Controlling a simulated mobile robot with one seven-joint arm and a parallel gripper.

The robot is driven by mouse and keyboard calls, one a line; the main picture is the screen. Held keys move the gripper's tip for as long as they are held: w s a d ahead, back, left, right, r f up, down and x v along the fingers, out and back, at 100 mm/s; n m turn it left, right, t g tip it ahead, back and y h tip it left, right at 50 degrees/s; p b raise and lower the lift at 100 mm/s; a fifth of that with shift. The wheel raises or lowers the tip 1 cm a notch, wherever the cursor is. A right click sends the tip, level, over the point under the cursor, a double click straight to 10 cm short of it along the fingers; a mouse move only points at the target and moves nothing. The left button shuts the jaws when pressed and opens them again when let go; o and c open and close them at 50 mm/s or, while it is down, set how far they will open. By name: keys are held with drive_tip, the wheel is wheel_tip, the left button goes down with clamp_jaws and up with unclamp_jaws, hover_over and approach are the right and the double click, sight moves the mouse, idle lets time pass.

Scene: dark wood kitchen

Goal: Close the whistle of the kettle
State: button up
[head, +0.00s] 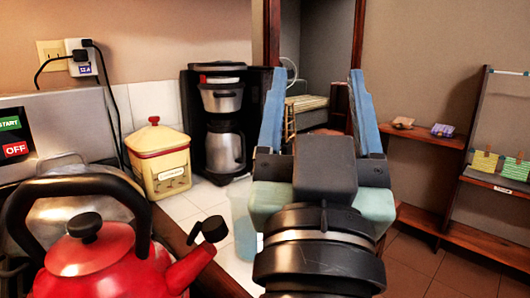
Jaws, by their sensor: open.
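A red kettle (95,262) with a black arched handle (75,187) and a black lid knob stands at the lower left. Its spout (188,268) points up and to the right. The black whistle cap (211,230) sits at the spout's upper end and looks raised off the opening, though the opening itself is hard to see. My gripper (316,90) is to the right of the kettle and higher in the picture. Its two blue fingers are spread wide, with nothing between them. It is apart from the whistle.
A black coffee maker (226,125) and a cream canister with a red lid (158,160) stand on the white-tiled counter behind the kettle. A translucent container (243,228) is between spout and gripper. A wooden shelf (425,228) is at right; open floor lies below it.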

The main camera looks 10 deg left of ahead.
drive_tip(key=w+r+g+p, duration=0.5)
drive_tip(key=r+p, duration=0.4)
drive_tip(key=p, duration=0.8)
drive_tip(key=n+g+h+p, duration=0.1)
drive_tip(key=n+g+p, duration=0.3)
drive_tip(key=n+p, duration=1)
approach(190, 234)
drive_tip(key=w+p, duration=0.1)
drive_tip(key=w, duration=0.2)
drive_tip(key=w+f+m+p, duration=0.1)
drive_tip(key=w+p, duration=0.1)
drive_tip(key=w, duration=0.1)
drive_tip(key=w+m+p, duration=0.1)
drive_tip(key=w+p, duration=0.1)
drive_tip(key=w, duration=0.1)
drive_tip(key=shift+d+f, duration=0.25)
drive_tip(key=shift+d, duration=0.05)
drive_tip(key=shift+w+f+p, duration=0.2)
drive_tip(key=shift+w+p, duration=0.15)
drive_tip(key=shift+w, duration=0.2)
drive_tip(key=shift+c, duration=0.3)
drive_tip(key=shift+s+f, duration=0.1)
clamp_jaws()
